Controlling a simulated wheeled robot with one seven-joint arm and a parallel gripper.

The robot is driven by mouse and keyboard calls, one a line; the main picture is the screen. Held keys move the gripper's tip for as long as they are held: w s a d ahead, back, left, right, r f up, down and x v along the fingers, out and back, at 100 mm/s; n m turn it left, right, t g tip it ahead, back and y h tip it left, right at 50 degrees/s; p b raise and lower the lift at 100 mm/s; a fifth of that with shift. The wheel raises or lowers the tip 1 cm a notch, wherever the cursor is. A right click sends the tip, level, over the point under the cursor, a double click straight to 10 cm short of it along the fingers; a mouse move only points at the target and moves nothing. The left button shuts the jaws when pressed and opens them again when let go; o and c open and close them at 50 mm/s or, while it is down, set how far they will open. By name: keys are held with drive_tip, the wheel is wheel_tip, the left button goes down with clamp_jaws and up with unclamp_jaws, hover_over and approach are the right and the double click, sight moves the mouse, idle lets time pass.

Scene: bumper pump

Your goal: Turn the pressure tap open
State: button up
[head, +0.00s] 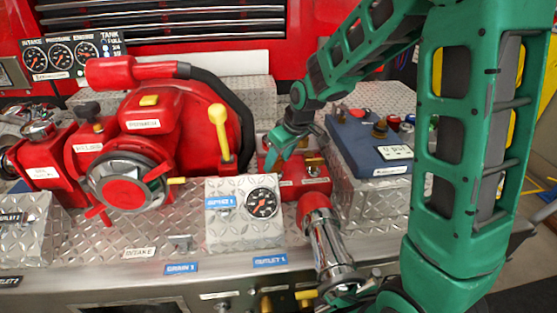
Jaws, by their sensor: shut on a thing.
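My green gripper (277,153) reaches down from the upper right in the head view. Its fingers are shut on a small part at the red valve block (303,187), just right of the yellow-knobbed lever (220,128). This part appears to be the pressure tap, but the fingers hide most of it, so its angle cannot be told. A brass-coloured piece (315,161) shows on the block beside the fingers.
A gauge box (243,232) stands in front of the block, and a chrome outlet (328,250) with a red collar is in front right. A blue box (368,142) is close on the right. The red pump (150,120) fills the left.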

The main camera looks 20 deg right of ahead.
drive_tip(key=o, duration=1)
drive_tip(key=shift+o, duration=0.2)
drive_tip(key=v, duration=1)
drive_tip(key=shift+r, duration=0.35)
drive_tip(key=shift+s+d, duration=0.1)
